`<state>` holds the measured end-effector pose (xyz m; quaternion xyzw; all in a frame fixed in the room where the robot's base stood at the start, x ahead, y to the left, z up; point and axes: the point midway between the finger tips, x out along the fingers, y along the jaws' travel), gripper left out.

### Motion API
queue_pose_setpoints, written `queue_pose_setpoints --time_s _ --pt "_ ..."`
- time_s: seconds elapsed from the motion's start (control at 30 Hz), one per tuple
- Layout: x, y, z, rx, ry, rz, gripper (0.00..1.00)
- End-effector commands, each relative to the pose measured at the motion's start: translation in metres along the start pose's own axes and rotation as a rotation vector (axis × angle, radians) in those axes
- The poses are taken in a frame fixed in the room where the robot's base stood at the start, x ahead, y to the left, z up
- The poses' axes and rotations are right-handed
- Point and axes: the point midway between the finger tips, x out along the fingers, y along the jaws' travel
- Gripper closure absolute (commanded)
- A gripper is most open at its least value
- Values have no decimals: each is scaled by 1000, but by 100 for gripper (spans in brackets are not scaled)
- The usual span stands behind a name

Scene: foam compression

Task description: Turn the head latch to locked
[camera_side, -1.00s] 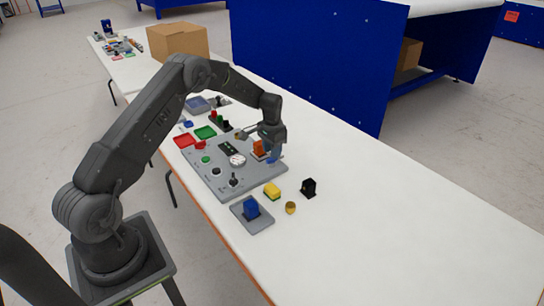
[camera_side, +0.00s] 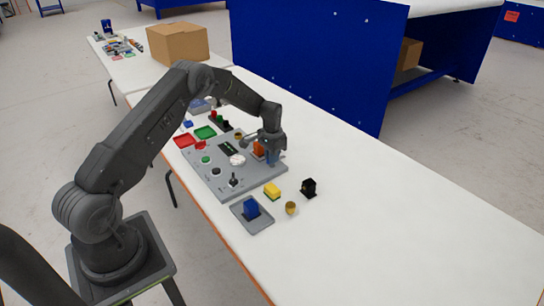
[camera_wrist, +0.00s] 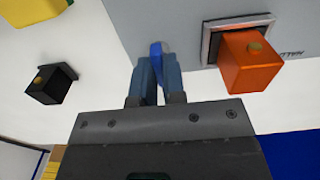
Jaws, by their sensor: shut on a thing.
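The head latch (camera_wrist: 156,50) shows in the wrist view as a small bright blue lever at the edge of the grey panel. My gripper (camera_wrist: 156,66) is shut on it, with a blue-grey finger on either side. In the side view my gripper (camera_side: 270,158) points down at the panel's right edge, beside the orange block. There the fingers hide most of the latch, and I cannot tell its angle or any locked mark.
An orange block (camera_wrist: 250,62) stands in a frame just right of my fingers on the grey panel (camera_side: 250,180). A black block (camera_side: 309,187), a yellow block (camera_side: 272,190), a brass piece (camera_side: 290,208) and a blue block (camera_side: 251,207) stand nearby. The table's right side is clear.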

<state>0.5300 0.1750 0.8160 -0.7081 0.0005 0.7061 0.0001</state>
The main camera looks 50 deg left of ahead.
Motion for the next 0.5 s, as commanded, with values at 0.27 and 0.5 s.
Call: queue_pose_setpoints --time_s 0.27,0.5 --pt "0 0 0 -9 -1 0 100" --pt "0 0 0 -89 -3 0 100"
